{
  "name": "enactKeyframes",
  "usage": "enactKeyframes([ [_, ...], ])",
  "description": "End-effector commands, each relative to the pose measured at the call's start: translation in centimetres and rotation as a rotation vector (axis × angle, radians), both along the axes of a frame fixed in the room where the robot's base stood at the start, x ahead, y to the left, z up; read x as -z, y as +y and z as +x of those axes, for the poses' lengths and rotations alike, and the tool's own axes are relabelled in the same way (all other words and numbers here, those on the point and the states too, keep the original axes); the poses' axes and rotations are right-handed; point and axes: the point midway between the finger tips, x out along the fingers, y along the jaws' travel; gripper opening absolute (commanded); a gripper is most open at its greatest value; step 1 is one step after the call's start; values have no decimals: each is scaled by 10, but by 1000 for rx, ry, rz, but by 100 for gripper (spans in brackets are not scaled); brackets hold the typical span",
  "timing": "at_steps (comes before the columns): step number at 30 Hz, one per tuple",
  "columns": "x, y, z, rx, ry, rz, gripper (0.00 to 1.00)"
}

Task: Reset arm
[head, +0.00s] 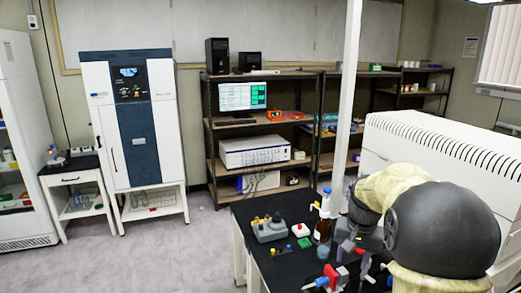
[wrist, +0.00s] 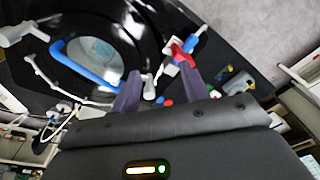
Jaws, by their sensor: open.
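My gripper (wrist: 162,80) is open in the wrist view, its two dark purple fingers spread apart. A white valve with a red handle (wrist: 183,52) shows beyond the fingertips, with nothing seen held between them. Red and blue valve parts (head: 333,276) show just left of the arm.
The black bench (head: 262,256) holds a grey device (head: 270,229), a brown bottle (head: 322,228) and small coloured items. A white post (head: 346,90) rises beside the arm. A large white vented machine (head: 430,150) stands behind it. The floor at left is clear.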

Motion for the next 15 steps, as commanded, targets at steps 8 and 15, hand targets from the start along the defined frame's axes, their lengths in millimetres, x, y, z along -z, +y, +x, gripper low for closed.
enactKeyframes([
  [8,40,43,-71,-175,-43,-26,45],
  [15,73,71,-141,-330,-85,-53,45],
])
